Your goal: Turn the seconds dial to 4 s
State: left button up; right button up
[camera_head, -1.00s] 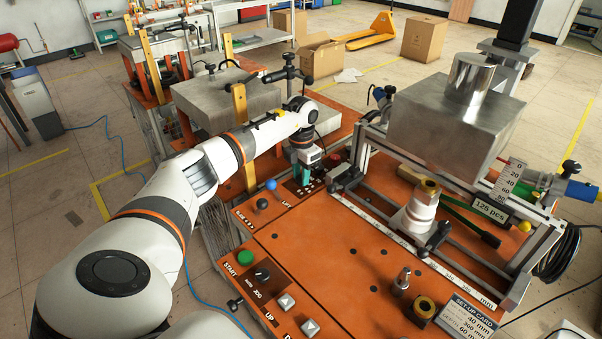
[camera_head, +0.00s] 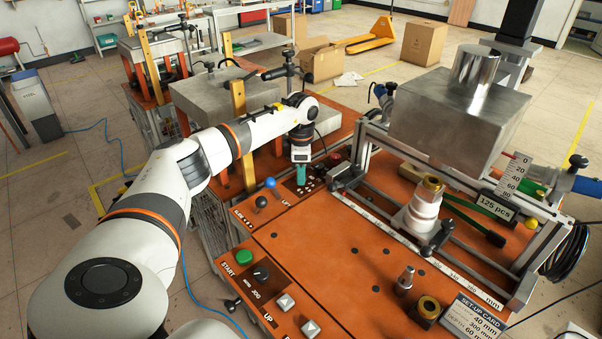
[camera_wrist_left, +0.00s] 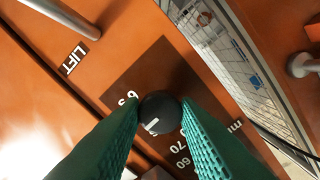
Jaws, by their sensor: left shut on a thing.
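A round black dial (camera_wrist_left: 160,112) with a white pointer line sits on a dark panel (camera_wrist_left: 150,75) in the left wrist view. Nearby print on the panel reads 6 and S on one side, and 60, 70 and mm on the other. The green fingers of my left gripper (camera_wrist_left: 160,118) are shut on the dial, one on each side. The fingers hide part of the panel's print. In the head view my left gripper (camera_head: 300,174) points straight down at the panel, and the dial is hidden there. My right gripper is not in view.
Beside the panel stand a blue-topped lever (camera_head: 270,183) and a black-topped lever (camera_head: 261,202). A green START button (camera_head: 243,257) and a JOG knob (camera_head: 262,272) lie nearer. A metal block (camera_head: 455,125) stands over the frame at right. The orange tabletop (camera_head: 335,255) has free room.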

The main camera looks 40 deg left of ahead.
pick_arm(q)
jog(key=shift+m, duration=0.3)
jog(key=o, duration=1)
jog(key=shift+c, duration=0.2)
jog(key=shift+r, duration=0.1)
notch_tip(320, 180, up, 12)
jog(key=b, duration=0.2)
